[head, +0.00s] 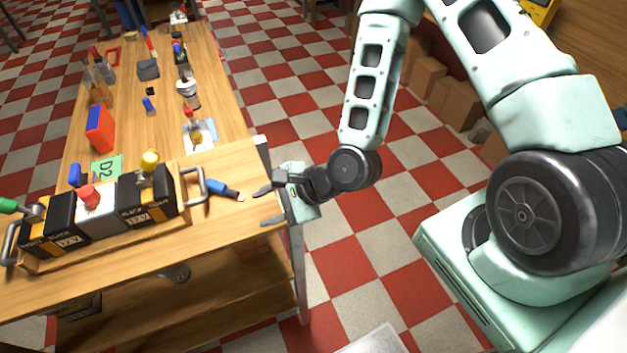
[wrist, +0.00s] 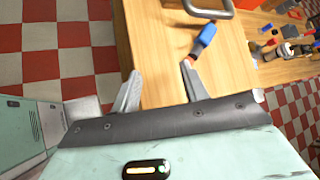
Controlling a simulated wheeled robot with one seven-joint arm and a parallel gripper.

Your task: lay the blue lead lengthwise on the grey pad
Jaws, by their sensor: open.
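The blue lead looks to be the short blue piece with a metal-coloured tip (head: 222,189) lying flat on the near table, just left of my gripper (head: 265,206). In the wrist view the same blue piece (wrist: 204,37) lies beyond the right finger. My gripper (wrist: 160,70) is open and empty, its fingers over the table's right edge, apart from the blue piece.
A holder with black and grey blocks and metal handles (head: 193,186) stands left of the blue piece. Bare wood lies around my fingers.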

